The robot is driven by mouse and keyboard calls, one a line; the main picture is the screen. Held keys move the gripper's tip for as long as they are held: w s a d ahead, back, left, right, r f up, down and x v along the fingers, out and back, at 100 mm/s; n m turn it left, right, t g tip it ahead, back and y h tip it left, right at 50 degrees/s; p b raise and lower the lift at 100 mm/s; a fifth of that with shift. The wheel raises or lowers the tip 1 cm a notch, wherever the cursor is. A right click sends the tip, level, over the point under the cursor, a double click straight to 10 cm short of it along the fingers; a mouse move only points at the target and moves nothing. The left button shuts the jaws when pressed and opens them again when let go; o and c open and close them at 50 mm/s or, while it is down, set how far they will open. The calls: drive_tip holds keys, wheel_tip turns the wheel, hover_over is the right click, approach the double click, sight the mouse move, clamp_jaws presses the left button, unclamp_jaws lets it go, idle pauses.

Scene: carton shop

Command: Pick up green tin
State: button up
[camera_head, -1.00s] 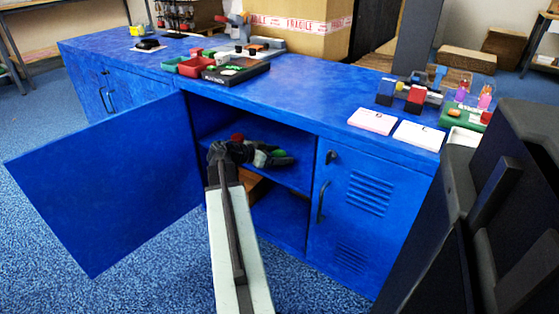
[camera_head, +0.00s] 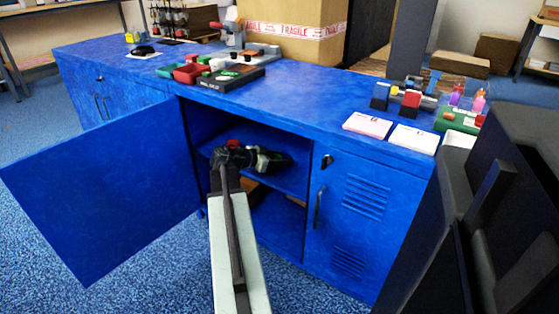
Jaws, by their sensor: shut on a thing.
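My arm reaches through the open left door of the blue cabinet into its upper compartment. My gripper (camera_head: 270,160) is at the shelf (camera_head: 290,180), partly hidden by its own dark wrist. It is shut on the green tin (camera_head: 264,153), of which only a small green patch shows between the dark jaw parts. I cannot tell whether the tin touches the shelf or is held clear of it.
The open cabinet door (camera_head: 105,190) stands left of my arm. The shut right door (camera_head: 352,225) and the countertop (camera_head: 310,95) bound the opening. A bit of a red thing (camera_head: 233,143) shows behind my wrist. A large carton (camera_head: 295,30) stands on the counter.

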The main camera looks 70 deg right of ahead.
wheel_tip(320, 180, up, 4)
drive_tip(key=p, duration=0.3)
drive_tip(key=w+a+p, duration=0.1)
drive_tip(key=w+a, duration=0.7)
drive_tip(key=w, duration=0.5)
drive_tip(key=shift+w+a+r, duration=0.2)
drive_tip(key=shift+w+a, duration=0.05)
drive_tip(key=shift+a, duration=0.1)
